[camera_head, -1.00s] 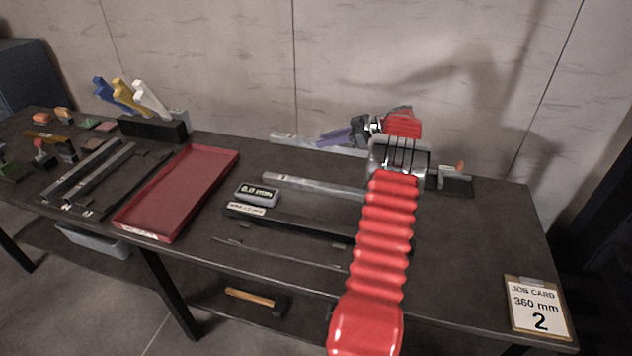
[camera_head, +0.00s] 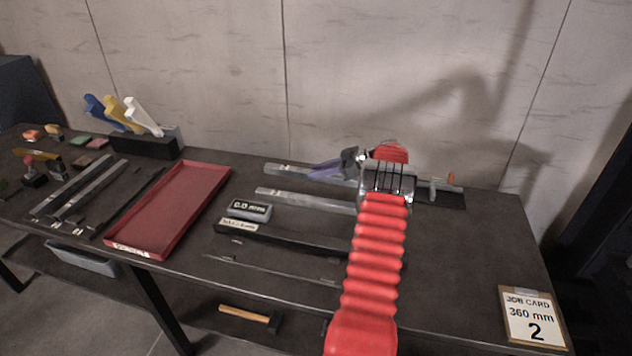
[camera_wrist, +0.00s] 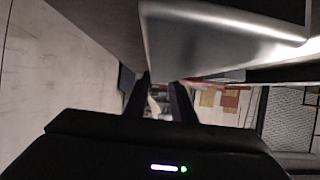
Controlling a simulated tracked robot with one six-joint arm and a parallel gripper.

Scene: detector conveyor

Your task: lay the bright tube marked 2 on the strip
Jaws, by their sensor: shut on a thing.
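A bright metal tube (camera_head: 286,169) lies across my gripper (camera_head: 326,171) at the back of the table in the head view. The purple fingers are shut on it. A small mark near its left end is too small to read. The tube is on or just above the table; I cannot tell which. My gripper's dark fingers (camera_wrist: 165,100) also show in the wrist view, beside a broad, shiny grey surface (camera_wrist: 215,40) that may be this tube. A second bright bar (camera_head: 285,196) lies in front. A long dark strip (camera_head: 290,240) with a label lies nearer; part is behind my arm.
A grey box (camera_head: 250,209) with a millimetre readout stands behind the dark strip. A thin rod (camera_head: 270,269) lies in front. The job card (camera_head: 534,318) reads 360 mm, 2.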

